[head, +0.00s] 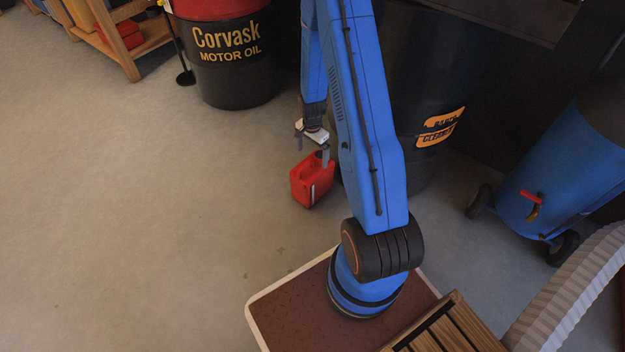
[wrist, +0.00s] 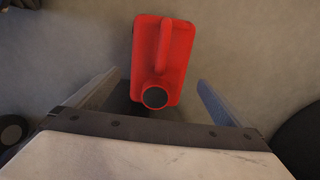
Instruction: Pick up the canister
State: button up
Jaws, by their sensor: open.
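A red canister (head: 309,183) with a handle stands on the floor in front of the dark drums in the head view. In the wrist view the canister (wrist: 172,62) is seen from above, with its handle running lengthwise and a round black cap at the near end. My gripper (head: 313,147) is just above the canister in the head view. In the wrist view my gripper (wrist: 156,90) is open, with one finger on each side of the canister's near end. Gaps show between the fingers and the canister, and nothing is held.
A Corvask motor oil drum (head: 228,55) stands behind on the left. A large dark drum with an orange label (head: 441,127) is close behind my arm. A blue wheeled tank (head: 560,170) stands at the right. A wooden shelf (head: 130,45) is at the back left. The left floor is clear.

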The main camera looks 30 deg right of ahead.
aim_at(312, 168)
jog(key=shift+s+f, duration=0.1)
jog(key=shift+f, duration=5.1)
jog(key=c, duration=1.5)
